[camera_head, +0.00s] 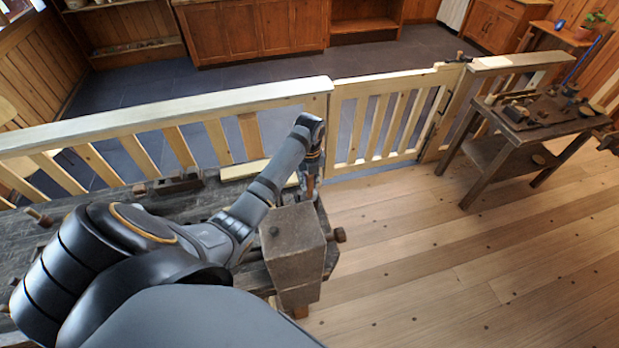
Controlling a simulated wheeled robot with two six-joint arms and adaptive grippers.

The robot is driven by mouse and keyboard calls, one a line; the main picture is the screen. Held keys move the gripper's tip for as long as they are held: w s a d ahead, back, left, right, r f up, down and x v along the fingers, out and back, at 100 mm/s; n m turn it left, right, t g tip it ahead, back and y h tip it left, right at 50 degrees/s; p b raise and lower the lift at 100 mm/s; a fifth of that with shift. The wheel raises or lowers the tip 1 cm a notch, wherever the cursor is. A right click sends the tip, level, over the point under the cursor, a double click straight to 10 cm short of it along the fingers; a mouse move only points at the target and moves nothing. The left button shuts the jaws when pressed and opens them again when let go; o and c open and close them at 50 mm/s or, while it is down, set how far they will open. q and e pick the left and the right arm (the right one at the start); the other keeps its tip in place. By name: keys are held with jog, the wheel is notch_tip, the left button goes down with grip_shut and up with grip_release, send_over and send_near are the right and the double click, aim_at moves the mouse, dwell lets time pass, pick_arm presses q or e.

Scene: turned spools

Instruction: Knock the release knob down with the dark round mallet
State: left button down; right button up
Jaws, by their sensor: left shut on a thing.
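My left arm reaches over the workbench from the lower left. My left gripper (310,182) is beside the grey wooden block at the bench's right end, pointing down. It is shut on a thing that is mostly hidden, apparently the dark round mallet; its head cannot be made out. A small dark knob-like piece (460,57) stands on top of the pale wooden gate's latch post, far to the right of and beyond the gripper. It looks upright and may be the release knob. My right gripper is not in view.
The grey block (292,245) sits on the cluttered workbench (105,205). A pale rail fence (160,112) and shut-looking gate (385,115) run behind it. A side table (535,128) with several tools stands at right. The plank floor between is clear.

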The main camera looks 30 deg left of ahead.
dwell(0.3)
pick_arm(q)
notch_tip(320, 180, up, 2)
jog(key=shift+w+r+p, duration=0.1)
jog(key=shift+r+p, duration=0.1)
jog(key=shift+p, duration=0.9)
jog(key=shift+r+b, duration=0.4)
jog(key=shift+r, duration=0.05)
jog(key=shift+f, duration=0.1)
